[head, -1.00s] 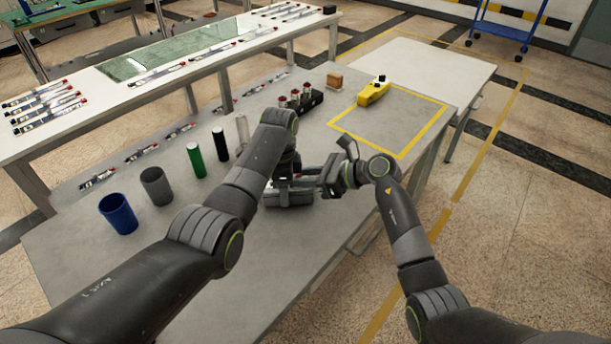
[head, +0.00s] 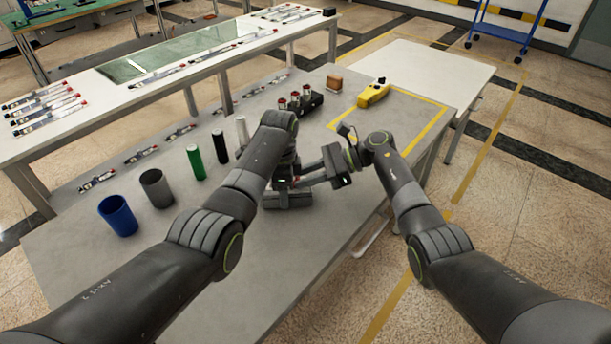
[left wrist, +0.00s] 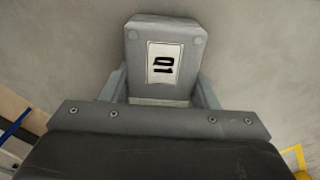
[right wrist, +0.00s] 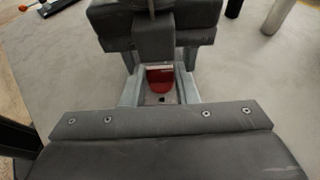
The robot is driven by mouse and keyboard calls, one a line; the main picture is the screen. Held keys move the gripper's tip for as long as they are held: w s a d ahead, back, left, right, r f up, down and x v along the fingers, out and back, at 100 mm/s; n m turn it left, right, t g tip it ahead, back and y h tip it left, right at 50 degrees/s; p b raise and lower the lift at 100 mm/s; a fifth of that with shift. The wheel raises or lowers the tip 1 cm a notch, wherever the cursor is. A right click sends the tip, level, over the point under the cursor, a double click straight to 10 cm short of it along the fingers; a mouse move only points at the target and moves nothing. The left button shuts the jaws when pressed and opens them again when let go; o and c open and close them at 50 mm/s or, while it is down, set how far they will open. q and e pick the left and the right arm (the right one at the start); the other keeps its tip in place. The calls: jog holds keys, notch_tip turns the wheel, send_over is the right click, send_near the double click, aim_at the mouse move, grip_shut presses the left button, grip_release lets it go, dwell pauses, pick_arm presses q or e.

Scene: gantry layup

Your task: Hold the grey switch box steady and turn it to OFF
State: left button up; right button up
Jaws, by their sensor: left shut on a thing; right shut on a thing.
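The grey switch box (left wrist: 165,32) with a white label marked in black shows in the left wrist view, between the two fingers of my left gripper (left wrist: 163,92). The gripper is shut on it. In the head view the box (head: 288,200) sits on the grey table, largely covered by my left arm. In the right wrist view my right gripper (right wrist: 160,90) is shut on the box's red switch handle (right wrist: 160,77); a pale panel shows around the handle. The switch's marked position cannot be read.
A blue cup (head: 118,216), a grey cup (head: 157,188), a green cylinder (head: 196,162) and a black cylinder (head: 220,146) stand left of my left arm. The table front is clear.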

jog(key=shift+d, duration=0.1)
jog(key=o, duration=0.7)
jog(key=v, duration=1.2)
pick_arm(q)
jog(key=o, duration=1.2)
jog(key=shift+o, duration=0.2)
jog(key=shift+r, duration=0.15)
